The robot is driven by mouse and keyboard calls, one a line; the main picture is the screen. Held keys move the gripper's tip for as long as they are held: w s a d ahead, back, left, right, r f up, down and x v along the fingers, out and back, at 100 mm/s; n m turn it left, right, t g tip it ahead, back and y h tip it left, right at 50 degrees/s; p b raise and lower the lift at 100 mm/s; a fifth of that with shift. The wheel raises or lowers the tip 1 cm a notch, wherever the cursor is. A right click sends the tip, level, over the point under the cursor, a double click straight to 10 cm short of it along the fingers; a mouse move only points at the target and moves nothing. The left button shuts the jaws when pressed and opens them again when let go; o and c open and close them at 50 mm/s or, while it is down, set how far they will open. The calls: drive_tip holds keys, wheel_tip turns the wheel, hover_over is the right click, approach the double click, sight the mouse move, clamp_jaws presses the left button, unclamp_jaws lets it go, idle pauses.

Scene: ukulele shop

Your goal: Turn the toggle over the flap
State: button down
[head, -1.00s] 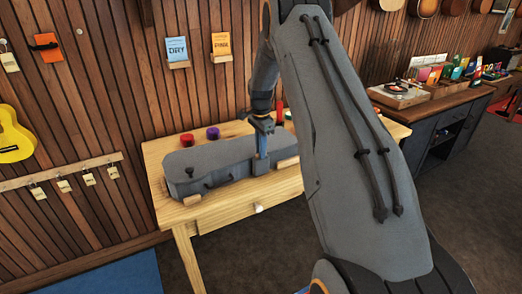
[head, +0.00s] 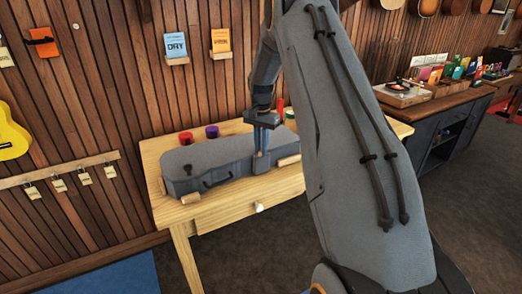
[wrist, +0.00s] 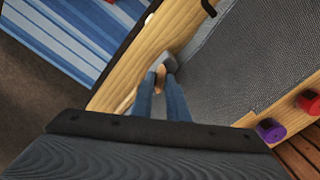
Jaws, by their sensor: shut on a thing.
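A long grey case (head: 215,160) lies on the wooden table, and its grey fabric top (wrist: 245,60) fills the upper right of the wrist view. My gripper (head: 260,152) points down at the case's front edge, towards its right end. In the wrist view my blue fingertips (wrist: 161,78) are close together on a small tan piece (wrist: 160,71), which looks like the toggle. A small grey tab (wrist: 169,61), perhaps the flap, sits right beside it. The fingers hide much of the toggle, so I cannot tell how far it lies across the flap.
The wooden table (head: 225,209) has wooden blocks (head: 190,199) against the case. A red spool (head: 186,137) and a purple spool (head: 212,131) stand behind the case. A slatted wall rises behind the table. A blue striped rug (wrist: 75,35) lies on the floor in front.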

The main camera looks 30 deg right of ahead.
drive_tip(key=n+b, duration=0.1)
drive_tip(key=n, duration=0.4)
drive_tip(key=shift+n+b, duration=0.3)
drive_tip(key=shift+b, duration=0.05)
drive_tip(key=n+b, duration=0.1)
drive_tip(key=n, duration=0.4)
drive_tip(key=shift+n, duration=0.3)
drive_tip(key=c, duration=1.7)
unclamp_jaws()
drive_tip(key=shift+r+b, duration=1.05)
drive_tip(key=shift+r, duration=2.9)
